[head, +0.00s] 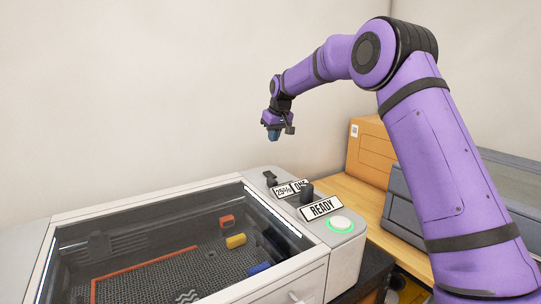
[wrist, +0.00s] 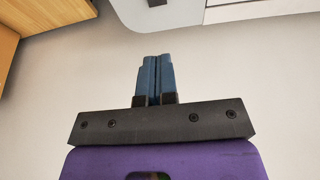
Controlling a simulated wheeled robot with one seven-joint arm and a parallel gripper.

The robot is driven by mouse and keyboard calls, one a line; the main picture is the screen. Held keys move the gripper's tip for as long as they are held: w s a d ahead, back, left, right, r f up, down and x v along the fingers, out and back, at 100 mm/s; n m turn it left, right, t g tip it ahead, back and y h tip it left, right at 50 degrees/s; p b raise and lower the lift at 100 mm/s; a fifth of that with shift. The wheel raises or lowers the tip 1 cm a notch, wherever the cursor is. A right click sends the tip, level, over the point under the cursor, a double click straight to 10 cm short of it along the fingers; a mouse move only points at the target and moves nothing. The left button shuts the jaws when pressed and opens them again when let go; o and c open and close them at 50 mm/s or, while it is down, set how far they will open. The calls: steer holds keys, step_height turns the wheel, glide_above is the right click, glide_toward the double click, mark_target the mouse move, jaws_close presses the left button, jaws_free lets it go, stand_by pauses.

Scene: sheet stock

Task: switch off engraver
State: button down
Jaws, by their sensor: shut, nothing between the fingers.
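The engraver (head: 190,187) is a grey-white machine with a dark glass lid, at the lower left of the head view. Its control panel on the right side has a round button with a lit green ring (head: 341,224), a READY sign (head: 321,208), a black knob (head: 307,192), a sign reading 25% (head: 284,191) and a black switch-like part (head: 269,178) at the back. My gripper (head: 273,135) is in the air above and behind the panel, touching nothing. In the wrist view its blue fingers (wrist: 154,62) are together and empty.
Behind the glass are a red block (head: 227,221), a yellow block (head: 235,241), a blue block (head: 259,268) and an orange-red frame on the honeycomb bed. An orange box (head: 369,150) and a grey case (head: 408,205) stand on the wooden table to the right.

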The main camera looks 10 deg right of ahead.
mark_target(269, 174)
steer(key=x, duration=1.2)
steer(key=shift+s+f, duration=0.25)
steer(key=shift+f, duration=0.65)
steer(key=shift+w+f, duration=0.25)
steer(key=shift+f, duration=0.3)
steer(key=shift+s+f, duration=0.15)
steer(key=shift+s, duration=0.1)
steer(key=shift+s+d, duration=0.25)
steer(key=shift+s, duration=0.35)
